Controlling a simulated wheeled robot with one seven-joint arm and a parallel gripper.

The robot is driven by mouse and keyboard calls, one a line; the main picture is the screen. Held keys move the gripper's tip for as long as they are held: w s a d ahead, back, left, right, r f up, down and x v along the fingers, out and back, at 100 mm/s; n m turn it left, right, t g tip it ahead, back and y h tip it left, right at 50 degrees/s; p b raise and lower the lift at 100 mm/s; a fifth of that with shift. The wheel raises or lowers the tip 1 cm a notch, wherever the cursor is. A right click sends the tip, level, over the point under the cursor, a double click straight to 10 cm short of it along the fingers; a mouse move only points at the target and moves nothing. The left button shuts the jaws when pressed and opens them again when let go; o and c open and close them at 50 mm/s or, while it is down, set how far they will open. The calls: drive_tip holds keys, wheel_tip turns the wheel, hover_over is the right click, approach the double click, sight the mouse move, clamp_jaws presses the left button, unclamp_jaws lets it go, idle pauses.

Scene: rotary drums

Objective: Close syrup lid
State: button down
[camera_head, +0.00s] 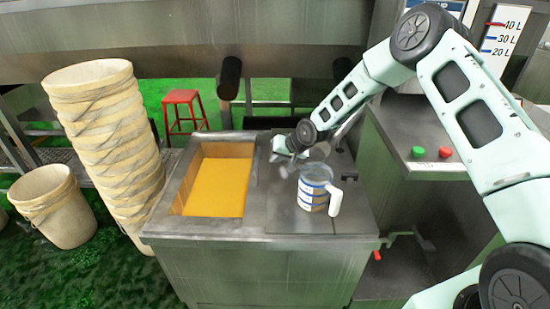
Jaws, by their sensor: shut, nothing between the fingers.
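The steel syrup tank (270,270) stands in the middle of the head view. Its left opening shows orange-yellow syrup (213,185) and is uncovered. A flat steel panel (285,213) lies to the right of the opening; it may be the lid, but I cannot tell for sure. My gripper (284,160) is above the back of this panel, near the opening's right edge. It is shut and empty; its fingertips look small and blurred. I cannot tell whether it touches the panel.
A clear measuring jug (315,187) with blue bands and a white handle stands on the panel, close to my gripper. Stacked buckets (110,140) rise left of the tank. A red stool (181,108) stands behind. A cabinet with green and red buttons (432,152) is at right.

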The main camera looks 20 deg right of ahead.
hover_over(267, 180)
wheel_tip(267, 180, down, 6)
drive_tip(key=shift+s+r, duration=0.1)
drive_tip(key=shift+r, duration=0.05)
